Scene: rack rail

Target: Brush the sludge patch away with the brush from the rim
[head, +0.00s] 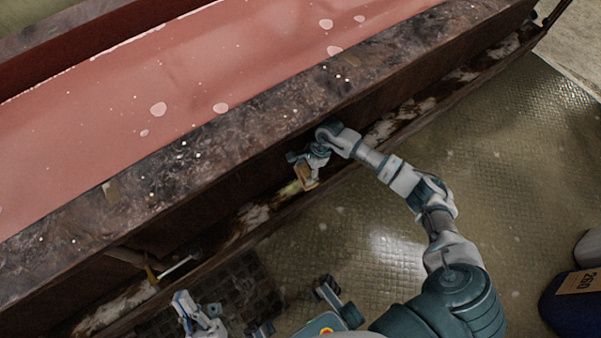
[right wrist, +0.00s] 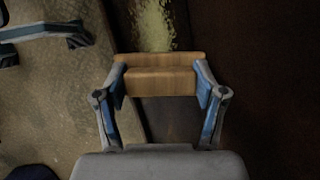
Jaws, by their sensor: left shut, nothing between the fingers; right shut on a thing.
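My right gripper (head: 308,172) is shut on the brush, whose wooden block (right wrist: 160,75) lies across between the two fingers in the right wrist view. The brush (head: 307,181) also shows in the head view, low beside the outer wall of the vat. The sludge patch (head: 290,188) is a yellow-green smear just left of the brush, partly hidden by it. In the right wrist view the sludge patch (right wrist: 153,25) lies just beyond the block. I cannot tell if the bristles touch it. My left gripper (head: 188,306) is shut and empty at the bottom left.
The vat's broad, stained rim (head: 240,125) runs diagonally above my right gripper, with red liquid (head: 190,75) behind it. A narrow dirty ledge (head: 250,216) follows the wall's foot. A dark perforated mat (head: 235,290) lies near my left gripper. A blue container (head: 572,308) stands at lower right.

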